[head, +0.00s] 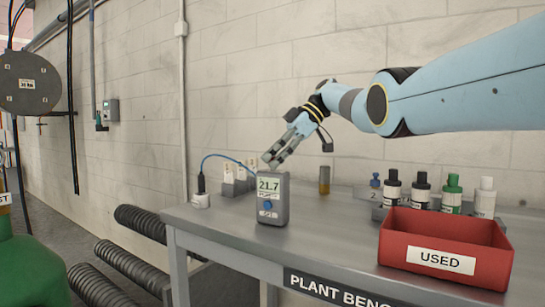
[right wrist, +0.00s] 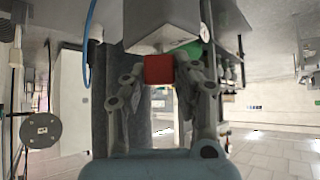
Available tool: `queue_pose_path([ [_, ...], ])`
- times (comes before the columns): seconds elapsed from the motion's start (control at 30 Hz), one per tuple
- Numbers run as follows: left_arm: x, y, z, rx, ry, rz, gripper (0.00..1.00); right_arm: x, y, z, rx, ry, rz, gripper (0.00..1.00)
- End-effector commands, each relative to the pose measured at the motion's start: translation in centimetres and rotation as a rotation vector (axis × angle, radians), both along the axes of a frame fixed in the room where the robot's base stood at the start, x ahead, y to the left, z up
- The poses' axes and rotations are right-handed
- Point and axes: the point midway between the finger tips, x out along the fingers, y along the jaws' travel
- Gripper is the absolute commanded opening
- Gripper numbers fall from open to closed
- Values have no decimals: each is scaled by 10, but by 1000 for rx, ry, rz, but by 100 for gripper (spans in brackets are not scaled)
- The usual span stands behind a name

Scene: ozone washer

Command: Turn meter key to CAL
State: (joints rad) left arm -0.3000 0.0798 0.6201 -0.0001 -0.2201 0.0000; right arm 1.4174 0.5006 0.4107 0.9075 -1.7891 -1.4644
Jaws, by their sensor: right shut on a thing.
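The grey meter (head: 280,213) stands upright on the bench, its screen reading 21.7 and a blue round button on its front. My right gripper (head: 270,161) reaches down from above, at the meter's top edge on the far side. In the right wrist view its fingers are closed on a small red block (right wrist: 158,70), which looks like the meter key, right against the grey meter body (right wrist: 160,28). In the head view the key is hidden behind the meter and fingers. I cannot read a CAL mark or the key's angle. My left gripper is not in view.
A red bin (head: 395,245) marked USED stands at the bench's front right, with several bottles (head: 421,193) behind it. A blue cable (head: 225,156) arches left of the meter to a black plug (head: 201,184). An amber vial (head: 324,180) stands behind. The bench (head: 325,235) between meter and bin is clear.

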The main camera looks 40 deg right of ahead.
Motion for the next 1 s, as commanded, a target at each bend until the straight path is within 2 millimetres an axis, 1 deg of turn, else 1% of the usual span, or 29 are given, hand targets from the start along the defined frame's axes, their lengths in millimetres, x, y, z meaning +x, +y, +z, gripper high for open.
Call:
queue_pose_path([
  [0.57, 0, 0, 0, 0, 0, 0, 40, 0, 0, -2, -1, 3, 1, 0],
  [0.6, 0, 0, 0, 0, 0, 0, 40, 0, 0, -2, -1, 3, 1, 33],
  [0.7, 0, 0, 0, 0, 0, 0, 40, 0, 0, -1, -1, 3, 1, 46],
  [0.77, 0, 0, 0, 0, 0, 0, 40, 0, 0, -1, 0, 2, 0, 52],
  [1.0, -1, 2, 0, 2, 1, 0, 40, 0, 0, 0, -1, 0, 0, 52],
])
